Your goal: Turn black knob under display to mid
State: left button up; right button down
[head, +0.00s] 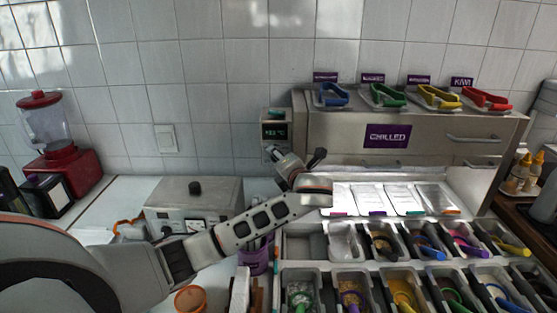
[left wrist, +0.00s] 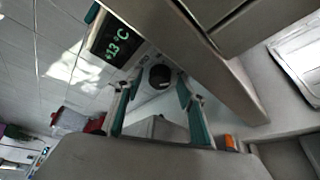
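The display (left wrist: 112,45) glows green with a reading of about 13 °C in the left wrist view. It also shows in the head view (head: 275,131), on a small unit on the back wall beside the chilled cabinet. The black knob (left wrist: 160,76) is just below the display, round with a small light mark on its face. My left gripper (left wrist: 158,86) is open, with one teal-backed finger on each side of the knob and gaps visible between. Whether the tips reach its depth I cannot tell. In the head view my gripper (head: 278,156) hides the knob. My right gripper is not in view.
The steel cabinet (head: 345,135) stands close to the right of the display. Below are topping bins (head: 345,243) with several utensils, and a purple container (head: 252,262).

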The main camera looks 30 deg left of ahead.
pick_arm(q)
jog(key=c, duration=1.1)
jog(key=shift+c, duration=0.2)
jog(key=shift+o, duration=0.2)
jog(key=n+t+h, duration=0.1)
jog(key=n+h, duration=0.2)
jog(key=n, duration=0.2)
jog(key=a+n+t+h, duration=0.1)
jog(key=n+t+h, duration=0.1)
jog(key=n, duration=0.4)
jog(key=n+t+h, duration=0.2)
jog(key=n+h, duration=0.2)
jog(key=n, duration=0.1)
jog(key=shift+s+a+n, duration=0.2)
jog(key=shift+s+n, duration=0.1)
jog(key=shift+s, duration=0.1)
